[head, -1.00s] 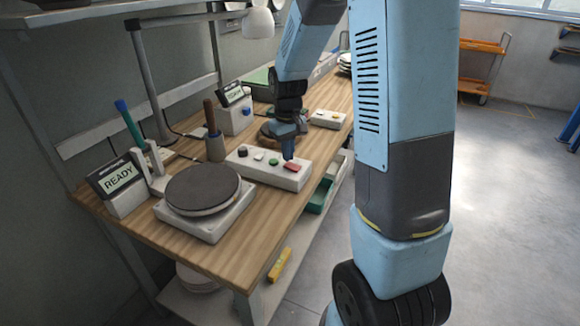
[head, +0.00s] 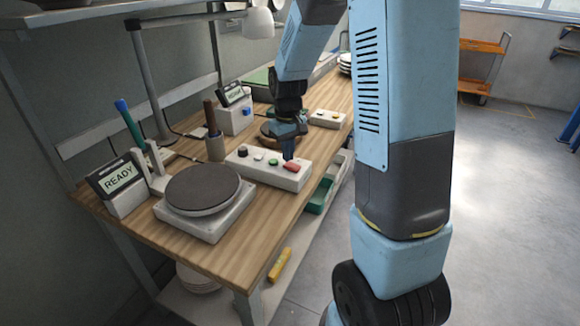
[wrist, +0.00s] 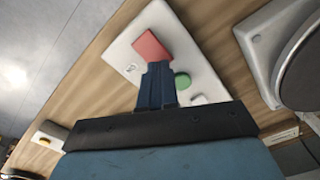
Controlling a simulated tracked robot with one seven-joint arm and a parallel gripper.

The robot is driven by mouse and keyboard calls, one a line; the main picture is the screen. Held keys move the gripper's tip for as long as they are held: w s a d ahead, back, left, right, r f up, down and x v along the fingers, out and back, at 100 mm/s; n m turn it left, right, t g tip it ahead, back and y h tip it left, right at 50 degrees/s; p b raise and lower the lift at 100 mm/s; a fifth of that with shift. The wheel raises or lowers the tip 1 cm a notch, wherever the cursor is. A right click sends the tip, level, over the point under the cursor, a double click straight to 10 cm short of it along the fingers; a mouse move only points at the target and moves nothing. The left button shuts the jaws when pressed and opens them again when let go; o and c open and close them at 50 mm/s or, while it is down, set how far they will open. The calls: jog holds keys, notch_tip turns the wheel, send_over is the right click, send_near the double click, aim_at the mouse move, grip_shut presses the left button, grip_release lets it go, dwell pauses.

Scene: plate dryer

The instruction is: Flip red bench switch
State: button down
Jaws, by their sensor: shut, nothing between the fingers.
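The red switch (head: 291,167) is a flat rectangular rocker at the right end of a white control box (head: 262,174) on the wooden bench. The box also carries a black knob, a white button and a green button (head: 273,161). My gripper (head: 288,156) points down over the box, its shut fingertips at the left edge of the red switch. In the wrist view, the fingertips (wrist: 157,66) appear right at the lower edge of the red switch (wrist: 151,47), beside the green button (wrist: 182,81). Whether they touch the switch is unclear.
A round dark plate on a white base (head: 198,224) stands front left, near a READY display (head: 116,183). A brown holder (head: 216,148) with a handle stands behind the box. A smaller white box (head: 327,119) lies further back. Open floor is at right.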

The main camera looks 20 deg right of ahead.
aim_at(288, 164)
jog(key=shift+f, duration=0.85)
dwell(0.7)
jog(key=shift+r, duration=3.5)
